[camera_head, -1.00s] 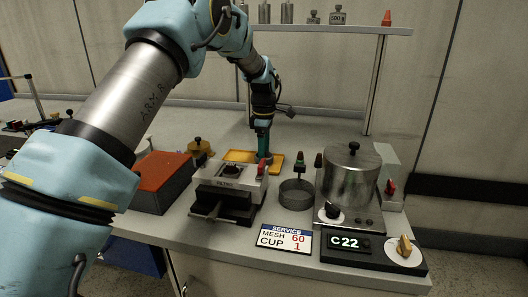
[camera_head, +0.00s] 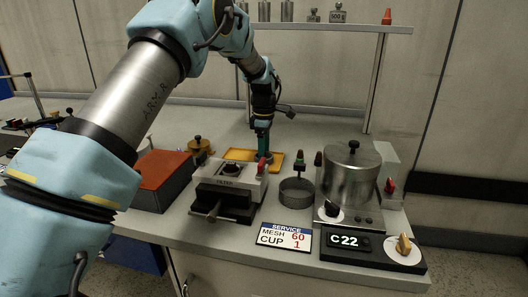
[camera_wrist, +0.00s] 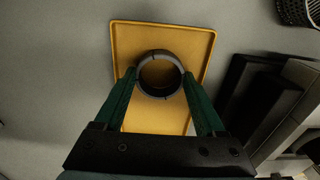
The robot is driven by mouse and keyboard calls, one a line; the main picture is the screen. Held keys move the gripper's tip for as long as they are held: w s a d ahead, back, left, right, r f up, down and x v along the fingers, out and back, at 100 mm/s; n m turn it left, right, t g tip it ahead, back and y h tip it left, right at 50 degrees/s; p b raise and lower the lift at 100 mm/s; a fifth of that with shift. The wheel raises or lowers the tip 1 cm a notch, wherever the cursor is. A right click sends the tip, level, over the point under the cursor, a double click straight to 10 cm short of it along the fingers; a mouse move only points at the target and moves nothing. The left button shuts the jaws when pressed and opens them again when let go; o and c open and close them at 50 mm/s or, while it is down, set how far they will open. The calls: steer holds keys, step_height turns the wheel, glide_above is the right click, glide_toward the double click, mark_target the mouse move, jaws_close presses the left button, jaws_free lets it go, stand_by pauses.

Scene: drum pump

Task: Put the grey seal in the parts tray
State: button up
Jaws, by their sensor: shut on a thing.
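The grey seal (camera_wrist: 143,68) is a ring, held between the two green fingers of my gripper (camera_wrist: 159,75) in the wrist view. The fingers are shut on its opposite sides. Behind the ring in that view is the yellow parts tray (camera_wrist: 197,29), with the ring over its middle part. I cannot tell whether the ring touches the tray floor. In the head view my gripper (camera_head: 263,152) points down over the yellow tray (camera_head: 237,153). The seal is too small or hidden to make out there.
The filter unit (camera_head: 228,183) stands in front of the tray. A round mesh cup (camera_head: 296,194) and a steel pot (camera_head: 350,175) stand to the right. A red-topped box (camera_head: 163,172) and a brass-coloured pot (camera_head: 199,147) are left. The bench behind the tray is clear.

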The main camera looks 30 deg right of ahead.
stand_by(0.4)
steer(key=o, duration=1.3)
step_height(320, 180, up, 8)
steer(key=p, duration=0.5)
steer(key=shift+p, duration=0.4)
steer(key=shift+a, duration=0.1)
